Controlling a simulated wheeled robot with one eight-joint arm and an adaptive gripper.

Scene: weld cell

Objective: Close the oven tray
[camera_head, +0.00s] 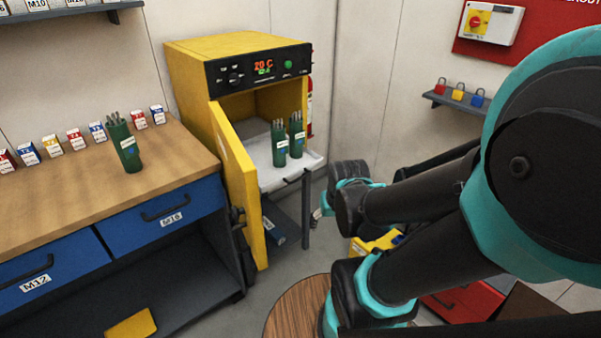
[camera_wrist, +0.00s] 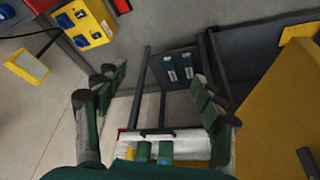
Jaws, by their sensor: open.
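The yellow oven (camera_head: 240,60) stands with its yellow door (camera_head: 240,180) swung open to the left; the door also shows at the right of the wrist view (camera_wrist: 275,110). The white oven tray (camera_head: 265,160) is pulled out, with a dark handle (camera_head: 290,180) at its front. Two green electrode canisters (camera_head: 279,143) (camera_head: 297,134) stand upright on it. In the wrist view my gripper (camera_wrist: 155,85) is open, its fingers spread wide, with the tray's front edge (camera_wrist: 188,134) and handle lower in the picture between them. Contact with the tray cannot be told. In the head view my arm largely hides the gripper.
A third green canister (camera_head: 124,144) stands on the wooden workbench (camera_head: 60,185), near a row of small labelled boxes. A lower shelf under the oven holds blue packs (camera_wrist: 170,75). A yellow case (camera_wrist: 85,20) lies nearby. A round wooden top (camera_head: 297,310) stands in front.

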